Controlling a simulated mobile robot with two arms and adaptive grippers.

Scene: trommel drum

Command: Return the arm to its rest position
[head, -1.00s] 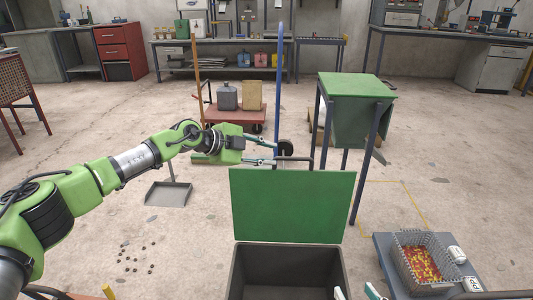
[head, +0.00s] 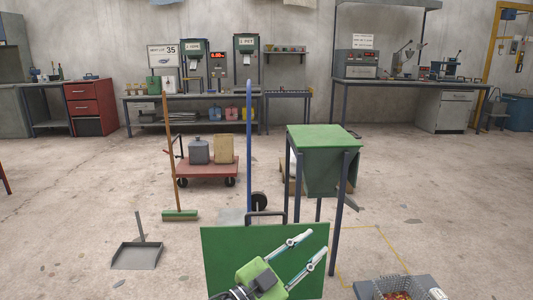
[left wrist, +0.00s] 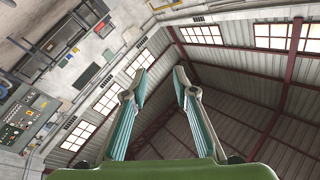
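My left gripper (head: 318,245) shows at the bottom middle of the head view, in front of an upright green panel (head: 225,245). It points up and to the right. Its two fingers are apart and nothing is between them. In the left wrist view the same gripper (left wrist: 160,82) is open and empty, with the roof and high windows beyond its fingertips. Most of the left arm is below the head view. My right gripper is not in view.
A green hopper (head: 322,140) on blue legs stands right of the panel. A red cart (head: 208,167), a broom (head: 180,214) and a dustpan (head: 136,255) stand left. The floor at far left is largely clear.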

